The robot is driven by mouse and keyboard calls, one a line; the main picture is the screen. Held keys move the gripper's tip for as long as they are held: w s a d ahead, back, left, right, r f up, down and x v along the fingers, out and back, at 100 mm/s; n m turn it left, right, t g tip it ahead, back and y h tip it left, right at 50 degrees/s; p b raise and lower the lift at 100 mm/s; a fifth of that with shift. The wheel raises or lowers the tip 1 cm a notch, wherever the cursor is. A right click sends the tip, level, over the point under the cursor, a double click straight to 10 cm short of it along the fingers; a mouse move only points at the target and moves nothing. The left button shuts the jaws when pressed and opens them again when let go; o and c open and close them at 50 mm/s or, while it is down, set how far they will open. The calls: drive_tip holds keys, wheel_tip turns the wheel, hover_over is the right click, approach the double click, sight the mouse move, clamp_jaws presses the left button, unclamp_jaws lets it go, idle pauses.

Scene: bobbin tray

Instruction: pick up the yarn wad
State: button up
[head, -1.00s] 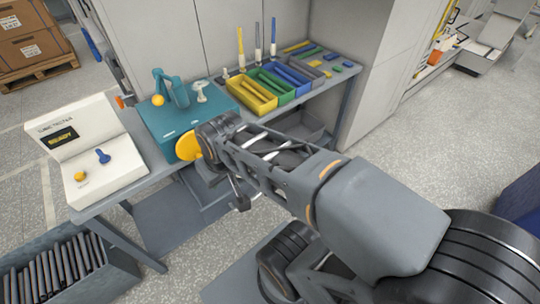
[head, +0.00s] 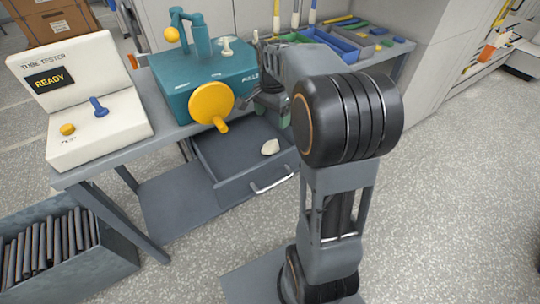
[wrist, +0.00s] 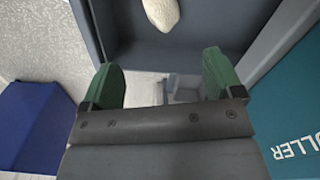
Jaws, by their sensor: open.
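The yarn wad (head: 270,147) is a small off-white lump lying on the floor of an open grey drawer (head: 232,190). In the wrist view the wad (wrist: 162,12) is at the top edge, partly cut off, beyond the fingertips. My gripper (wrist: 164,78) has two green fingers spread apart with nothing between them. The wad is apart from both fingers.
The teal puller (head: 205,80) with its yellow wheel (head: 212,103) stands on the bench above the drawer. The white tube tester (head: 95,125) is left. A bin of dark tubes (head: 75,250) stands at lower left. The drawer has a pale handle (head: 272,180).

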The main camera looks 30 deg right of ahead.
sight(270, 144)
wheel_tip(270, 144, down, 8)
drive_tip(key=shift+w+b, duration=0.1)
drive_tip(key=shift+b, duration=0.85)
drive_tip(key=shift+a+f+b, duration=0.15)
drive_tip(key=shift+f+b, duration=0.4)
drive_tip(key=shift+f, duration=0.8)
drive_tip(key=shift+a+f+b, duration=0.1)
drive_tip(key=shift+f+b, duration=0.45)
drive_tip(key=shift+f, duration=0.75)
drive_tip(key=shift+c, duration=0.4)
drive_tip(key=c, duration=0.9)
